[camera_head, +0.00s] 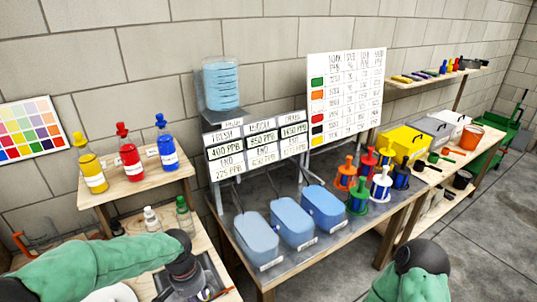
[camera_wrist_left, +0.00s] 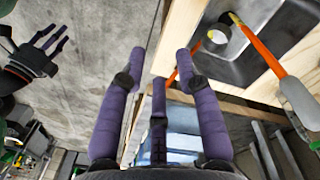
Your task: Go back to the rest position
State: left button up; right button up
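My left arm comes in from the left in the head view. Its gripper (camera_head: 190,283) is over the bench corner at the bottom, partly hidden by the wrist. In the left wrist view the purple fingers of my left gripper (camera_wrist_left: 162,65) stand apart with nothing held between them. They are beside the edge of a wooden bench. My right arm shows at the bottom right of the head view, its hand out of frame. In the left wrist view my right gripper (camera_wrist_left: 45,45) has its dark fingers spread and empty, over the floor.
Left bench (camera_head: 215,262) holds a sink and small bottles. A wooden shelf (camera_head: 130,188) carries yellow, red and blue bottles. The middle table holds blue tubs (camera_head: 292,222) and coloured filters (camera_head: 381,184). An orange-handled tool (camera_wrist_left: 262,48) lies near my left fingers. Floor at right is clear.

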pick_arm(q)
jog(key=s+d+f+n+h, duration=0.1)
jog(key=s+d+f, duration=0.2)
jog(key=f, duration=0.6)
jog(key=s+d+f+n+h, duration=0.1)
jog(key=s+d+f+n, duration=0.1)
jog(key=s+f, duration=0.4)
jog(key=s+d+f+n+h, duration=0.1)
jog(key=s+d+f, duration=0.4)
jog(key=f, duration=0.7)
jog(key=shift+s+n, duration=0.15)
jog(key=shift+n, duration=0.45)
jog(key=shift+a, duration=0.1)
